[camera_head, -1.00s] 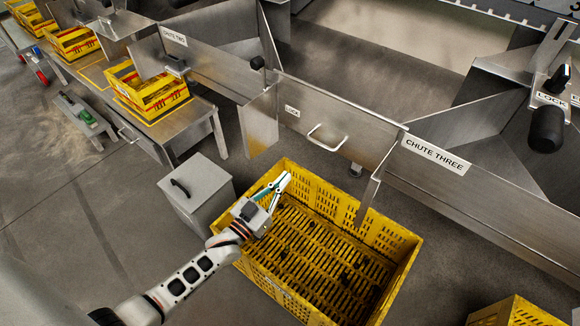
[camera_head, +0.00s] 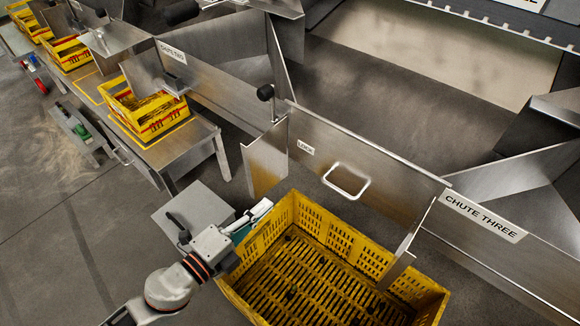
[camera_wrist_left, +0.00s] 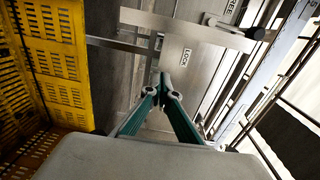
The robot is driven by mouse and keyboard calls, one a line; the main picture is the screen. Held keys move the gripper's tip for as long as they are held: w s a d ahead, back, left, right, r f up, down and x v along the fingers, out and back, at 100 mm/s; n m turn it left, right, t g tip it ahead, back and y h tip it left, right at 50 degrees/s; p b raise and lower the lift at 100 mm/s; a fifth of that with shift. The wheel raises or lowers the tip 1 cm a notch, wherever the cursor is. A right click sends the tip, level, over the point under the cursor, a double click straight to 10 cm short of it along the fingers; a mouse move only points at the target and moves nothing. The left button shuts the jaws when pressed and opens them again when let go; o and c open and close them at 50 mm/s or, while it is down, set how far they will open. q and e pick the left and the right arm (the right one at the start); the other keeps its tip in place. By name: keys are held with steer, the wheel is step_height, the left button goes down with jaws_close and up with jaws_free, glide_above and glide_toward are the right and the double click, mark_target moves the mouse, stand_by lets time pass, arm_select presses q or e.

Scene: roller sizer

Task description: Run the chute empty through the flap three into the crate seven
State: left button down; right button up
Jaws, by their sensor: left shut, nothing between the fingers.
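The chute (camera_head: 540,262) marked CHUTE THREE is a grey metal trough at right. A metal front panel (camera_head: 395,182), likely its flap, carries a loop handle (camera_head: 347,182) and a LOCK label (camera_head: 306,147); it looks closed. Below stands a large yellow slotted crate (camera_head: 430,300) with small dark bits on its floor; its number does not show. My left gripper (camera_head: 262,208) is shut and empty over the crate's left corner, short of the panel. In the left wrist view, its fingertips (camera_wrist_left: 165,85) point towards the LOCK-marked metal, with the crate (camera_wrist_left: 55,50) at left.
A grey box (camera_head: 190,210) with a black handle stands left of the crate. A bench (camera_head: 180,150) further left holds a smaller yellow crate (camera_head: 150,115). Floor at lower left is clear.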

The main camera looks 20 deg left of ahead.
arm_select(q)
glide_toward(306, 166)
steer(key=x, duration=0.5)
steer(key=shift+w+d+f+p, duration=0.3)
steer(key=shift+w+d+p, duration=0.15)
steer(key=shift+w+d, duration=0.2)
arm_select(e)
steer(key=shift+d+n, duration=0.6)
arm_select(q)
steer(key=shift+w, duration=0.1)
steer(key=shift+w+d+r, duration=0.15)
steer(key=shift+w+d, duration=0.05)
steer(key=shift+w, duration=0.7)
arm_select(e)
steer(key=shift+s+a+r, duration=0.1)
steer(key=shift+s+a, duration=0.2)
steer(key=shift+a, duration=0.1)
